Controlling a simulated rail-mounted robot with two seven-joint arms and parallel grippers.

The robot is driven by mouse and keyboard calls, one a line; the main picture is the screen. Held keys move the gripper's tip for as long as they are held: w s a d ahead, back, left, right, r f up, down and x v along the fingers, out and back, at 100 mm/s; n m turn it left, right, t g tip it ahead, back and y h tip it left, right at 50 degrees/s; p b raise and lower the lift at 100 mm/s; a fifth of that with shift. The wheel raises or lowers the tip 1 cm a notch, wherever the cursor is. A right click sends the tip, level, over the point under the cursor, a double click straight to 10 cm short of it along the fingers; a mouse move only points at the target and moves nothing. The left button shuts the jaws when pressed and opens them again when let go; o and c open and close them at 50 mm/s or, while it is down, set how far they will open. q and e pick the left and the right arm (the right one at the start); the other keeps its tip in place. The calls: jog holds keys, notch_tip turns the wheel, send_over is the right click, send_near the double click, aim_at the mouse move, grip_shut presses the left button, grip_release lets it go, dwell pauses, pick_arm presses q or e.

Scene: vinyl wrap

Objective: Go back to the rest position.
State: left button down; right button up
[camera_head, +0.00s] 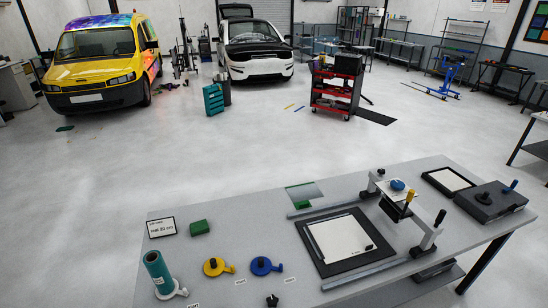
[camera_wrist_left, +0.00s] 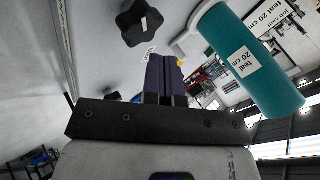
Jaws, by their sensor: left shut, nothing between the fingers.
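My left gripper (camera_wrist_left: 165,62) shows only in the left wrist view. Its dark fingers are together with nothing between them. A teal roll (camera_wrist_left: 250,62) labelled "teal 20 cm" is to the right of the fingers in that view, apart from them. A black star-shaped knob (camera_wrist_left: 140,22) is beyond the fingertips, also apart. In the head view neither gripper shows. The teal roll (camera_head: 157,268) stands there on a white holder at the front left of the grey table (camera_head: 240,215). My right gripper is not in view.
Vehicles stand on the open floor behind.

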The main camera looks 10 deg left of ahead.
pick_arm(q)
jog(key=s+d+r+n+g, duration=0.1)
jog(key=s+d+r+n, duration=0.25)
jog(key=d+r, duration=0.35)
jog(key=s+d+r+n, duration=0.3)
jog(key=s+d+r, duration=0.15)
jog(key=r, duration=0.45)
jog(key=s+d+r+n+h, duration=0.1)
jog(key=s+d, duration=0.1)
jog(key=s, duration=0.3)
jog(key=s+d+r, duration=0.2)
jog(key=s+d, duration=0.1)
jog(key=s, duration=0.2)
jog(key=s+d+f+n+g+h, duration=0.1)
jog(key=s+f+g, duration=0.15)
jog(key=s, duration=0.35)
jog(key=s+d+f+g, duration=0.1)
jog(key=s+f, duration=0.3)
jog(key=s, duration=0.2)
notch_tip(320, 180, up, 12)
jog(key=p, duration=1.2)
jog(key=shift+s+a, duration=0.2)
jog(key=shift+s, duration=0.15)
